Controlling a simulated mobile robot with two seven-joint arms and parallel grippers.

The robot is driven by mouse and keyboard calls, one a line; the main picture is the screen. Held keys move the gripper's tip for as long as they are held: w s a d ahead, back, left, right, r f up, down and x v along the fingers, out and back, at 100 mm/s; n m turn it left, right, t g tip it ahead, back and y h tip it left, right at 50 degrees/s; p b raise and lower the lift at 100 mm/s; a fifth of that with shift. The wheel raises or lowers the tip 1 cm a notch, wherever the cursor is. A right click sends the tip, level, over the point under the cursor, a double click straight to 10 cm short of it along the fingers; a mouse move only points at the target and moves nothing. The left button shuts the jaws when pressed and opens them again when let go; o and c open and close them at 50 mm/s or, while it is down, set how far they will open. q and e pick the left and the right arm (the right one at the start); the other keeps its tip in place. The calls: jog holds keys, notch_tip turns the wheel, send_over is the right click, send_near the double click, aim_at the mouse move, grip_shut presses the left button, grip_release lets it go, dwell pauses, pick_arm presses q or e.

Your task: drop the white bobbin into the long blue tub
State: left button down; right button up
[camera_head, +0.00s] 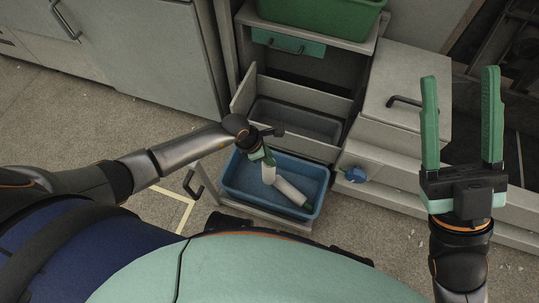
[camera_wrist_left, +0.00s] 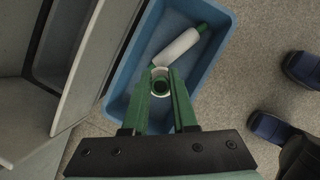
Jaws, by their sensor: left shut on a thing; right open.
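The long blue tub (camera_head: 232,178) sits low in a pulled-out drawer in the head view; it fills the middle of the left wrist view (camera_wrist_left: 120,88). My left gripper (camera_head: 266,158) is above the tub and shut on a white bobbin (camera_head: 268,174). In the left wrist view the held bobbin (camera_wrist_left: 161,73) is seen end-on between the fingertips (camera_wrist_left: 161,84). Another white bobbin (camera_head: 291,192) with a green end lies inside the tub, also in the left wrist view (camera_wrist_left: 180,46). My right gripper (camera_head: 461,80) is raised at the right, open and empty.
Behind the tub is another open drawer with a grey bin (camera_head: 298,122). A green crate (camera_head: 318,22) stands above. A cabinet (camera_head: 400,85) with a dark handle is at right. A small blue object (camera_head: 355,174) lies right of the tub. Floor is clear at left.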

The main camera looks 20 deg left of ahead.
pick_arm(q)
jog(key=shift+r, duration=0.1)
jog(key=c, duration=0.6)
grip_release()
jog(key=p+v, duration=0.6)
jog(key=v, duration=0.6)
jog(key=shift+s+a+r, duration=0.1)
jog(key=shift+s+r, duration=0.05)
jog(key=shift+r, duration=0.05)
pick_arm(e)
notch_tip(320, 180, up, 7)
jog(key=shift+d+t, duration=0.4)
jog(key=shift+d, duration=0.05)
jog(key=shift+s+f, duration=0.1)
